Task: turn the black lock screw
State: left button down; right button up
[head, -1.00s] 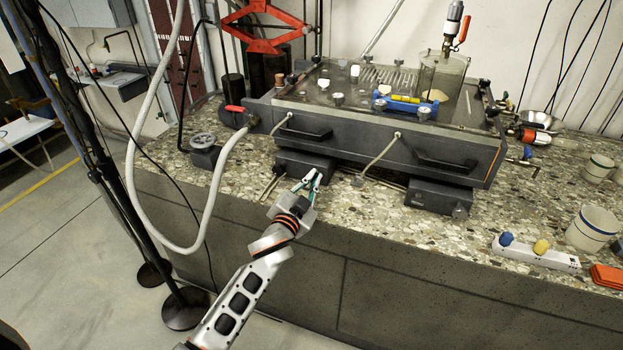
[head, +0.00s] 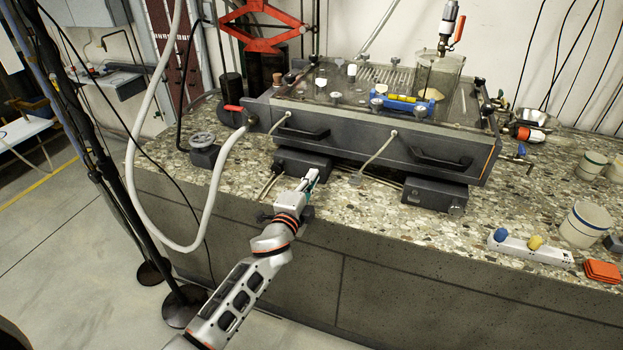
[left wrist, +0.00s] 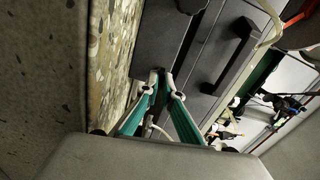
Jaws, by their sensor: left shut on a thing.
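The dark tank (head: 355,137) rests on black blocks on the counter. My left gripper (head: 313,176) is at the front of the left block (head: 290,164). In the left wrist view the two teal fingers (left wrist: 163,88) converge at the block's face and are shut on a small dark piece, the black lock screw (left wrist: 158,74). The fingertips cover most of the screw, and I cannot see its turn angle. In the head view the gripper hides it. A similar dark knob (head: 455,210) shows on the right block (head: 432,194). My right gripper is not in view.
A pale hose (head: 205,215) loops down left of my arm. Thin tubes (head: 375,155) run from the tank front to the counter. A white strip with blue and yellow knobs (head: 530,250), cups (head: 587,222) and orange pieces (head: 602,270) stand at the right. The counter's front middle is clear.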

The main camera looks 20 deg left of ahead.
pick_arm(q)
jog(key=shift+m, duration=0.5)
jog(key=c, duration=2.2)
grip_release()
jog(key=shift+c, duration=0.2)
jog(key=shift+s+f, duration=0.1)
jog(key=shift+s, duration=0.2)
jog(key=s, duration=1.1)
jog(key=shift+s+a, duration=0.15)
jog(key=shift+s, duration=0.05)
